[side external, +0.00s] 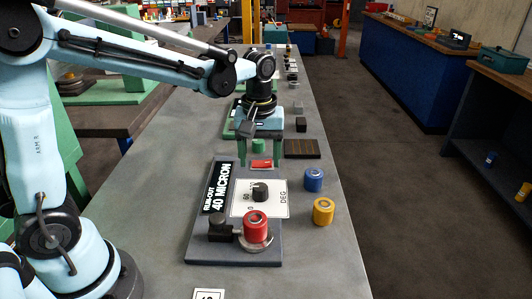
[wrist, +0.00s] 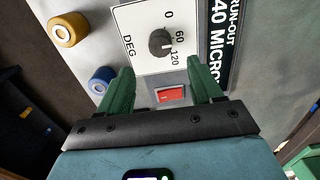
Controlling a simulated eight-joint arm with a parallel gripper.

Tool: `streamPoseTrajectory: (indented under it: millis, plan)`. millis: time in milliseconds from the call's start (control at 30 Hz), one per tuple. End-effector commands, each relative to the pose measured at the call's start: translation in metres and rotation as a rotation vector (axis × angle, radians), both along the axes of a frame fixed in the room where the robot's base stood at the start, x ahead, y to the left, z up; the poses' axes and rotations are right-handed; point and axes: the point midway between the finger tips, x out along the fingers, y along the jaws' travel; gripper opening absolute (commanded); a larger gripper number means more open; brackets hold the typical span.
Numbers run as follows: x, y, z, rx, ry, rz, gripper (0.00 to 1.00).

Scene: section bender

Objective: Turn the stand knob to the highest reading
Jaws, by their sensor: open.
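The stand knob (side external: 260,191) is a black round knob on a white scale plate (side external: 240,204) marked DEG, on the grey stand (side external: 205,247). In the wrist view the knob (wrist: 160,43) has a light pointer mark that seems to face the side of the 120 figure; the exact reading is too small to tell. The scale figures 0, 60 and 120 show beside it. My gripper (side external: 291,157) is open and empty, beyond the knob and over the far end of the stand. In the wrist view its green fingers (wrist: 160,68) are spread, apart from the knob.
A red switch (wrist: 170,94) sits on the stand between the fingers in the wrist view. A red cylinder (side external: 257,229) stands in front of the knob. A blue cylinder (side external: 313,180) and a yellow one (side external: 323,211) stand to the right.

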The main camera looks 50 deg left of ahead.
Motion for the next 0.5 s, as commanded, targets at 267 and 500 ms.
streamPoseTrajectory:
  millis: [267,500]
  plan:
    - [0.0,0.0,-0.044,0.0,-0.001,-0.001,0.65]
    - [0.0,0.0,-0.07,0.0,-0.001,-0.001,0.65]
